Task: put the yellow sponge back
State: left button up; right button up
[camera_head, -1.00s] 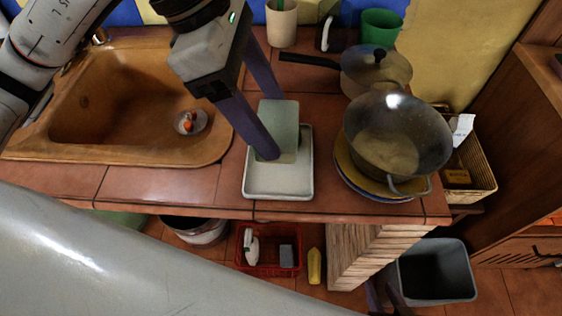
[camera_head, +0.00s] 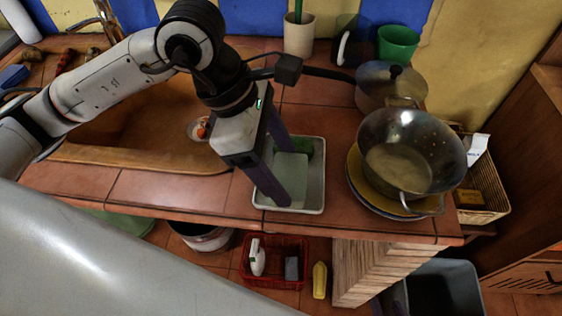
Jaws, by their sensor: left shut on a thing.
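My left gripper (camera_head: 280,190) reaches down over the white tray (camera_head: 318,203) on the counter. Its dark fingers are shut on a pale green block (camera_head: 293,172), which is low in the tray and partly hidden by the fingers. I cannot tell whether it touches the tray bottom, or whether it is the sponge. A darker green patch shows beside it in the tray. A yellow elongated item (camera_head: 319,280) lies on the floor and could be a sponge. Dark purple finger-like shapes at the bottom edge may be my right gripper (camera_head: 388,305); its opening is unclear.
A steel colander (camera_head: 410,150) sits on stacked plates right of the tray. A lidded pan (camera_head: 390,85) and green cup (camera_head: 397,44) stand behind. The sink (camera_head: 150,125) is left. Below are a red basket (camera_head: 272,285) and grey bin (camera_head: 448,285); a wicker basket (camera_head: 490,200) is right.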

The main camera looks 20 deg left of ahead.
pick_arm(q)
jog(key=shift+f+b, duration=0.65)
jog(key=shift+b, duration=0.1)
jog(key=o, duration=1)
jog(key=shift+r, duration=0.1)
jog(key=shift+o, duration=0.2)
pick_arm(e)
jog(key=shift+a+f, duration=0.25)
jog(key=shift+f, duration=0.3)
pick_arm(q)
jog(key=shift+r+p, duration=0.35)
jog(key=shift+p, duration=0.2)
jog(key=shift+r+p, duration=0.5)
jog(key=shift+p, duration=0.05)
jog(key=v, duration=1.1)
jog(key=shift+a+r, duration=0.2)
jog(key=shift+r, duration=0.05)
pick_arm(e)
jog(key=shift+s+d+r, duration=0.1)
jog(key=shift+d+r, duration=0.2)
jog(key=shift+r, duration=0.25)
